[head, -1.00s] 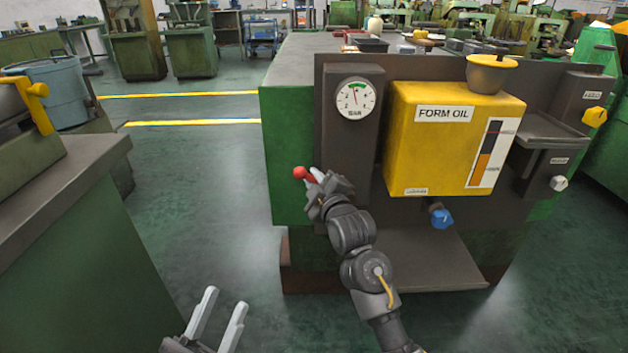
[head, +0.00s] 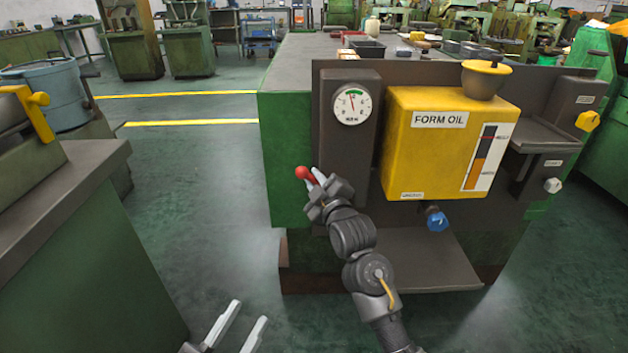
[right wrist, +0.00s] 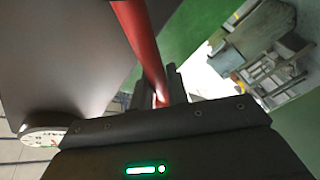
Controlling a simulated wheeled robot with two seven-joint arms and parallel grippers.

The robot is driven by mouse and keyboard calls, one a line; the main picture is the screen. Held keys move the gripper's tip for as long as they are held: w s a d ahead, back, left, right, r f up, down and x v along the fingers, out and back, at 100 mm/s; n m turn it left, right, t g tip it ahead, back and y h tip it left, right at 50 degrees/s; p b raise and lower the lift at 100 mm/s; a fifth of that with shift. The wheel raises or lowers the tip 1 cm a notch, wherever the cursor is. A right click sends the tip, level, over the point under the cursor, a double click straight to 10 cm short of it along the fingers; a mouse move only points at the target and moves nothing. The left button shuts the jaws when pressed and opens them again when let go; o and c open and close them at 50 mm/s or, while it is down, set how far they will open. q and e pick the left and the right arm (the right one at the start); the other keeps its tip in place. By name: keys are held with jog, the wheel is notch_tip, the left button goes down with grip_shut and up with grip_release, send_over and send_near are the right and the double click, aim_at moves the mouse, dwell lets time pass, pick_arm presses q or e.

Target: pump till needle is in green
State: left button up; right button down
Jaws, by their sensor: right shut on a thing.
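The pressure gauge (head: 352,104) is a round white dial with a green band along its top. Its needle points nearly straight up, close to the green band; the dial is too small to tell exactly whether it is inside. The pump lever has a red end (head: 303,173) showing just left of my right gripper (head: 316,180). In the right wrist view its red rod (right wrist: 140,45) runs down between the fingers (right wrist: 165,88), which are shut on it. The gauge also shows at that view's left edge (right wrist: 42,136). My left gripper (head: 240,325) is open and empty, low in the head view.
A yellow FORM OIL tank (head: 440,145) with a blue valve knob (head: 436,221) is right of the gauge. A grey shelf (head: 430,265) juts out below. A green bench (head: 80,220) stands at left, with open floor (head: 210,210) between.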

jog(key=c, duration=1.4)
grip_release()
jog(key=shift+o, duration=0.2)
jog(key=shift+f, duration=0.1)
jog(key=s+d+n, duration=0.1)
jog(key=s+d, duration=0.2)
jog(key=s, duration=0.7)
jog(key=s+d+f+m+g+h+p, duration=0.2)
jog(key=s+d+f+m+g, duration=0.1)
jog(key=s+d+f, duration=0.2)
jog(key=s+d+f+m+g+h+p, duration=0.1)
jog(key=s+d+f+m+g, duration=0.3)
jog(key=s+f, duration=0.5)
jog(key=shift+d+f+h+p, duration=0.5)
jog(key=shift+d+f, duration=0.3)
jog(key=shift+f, duration=0.35)
jog(key=shift+c, duration=0.5)
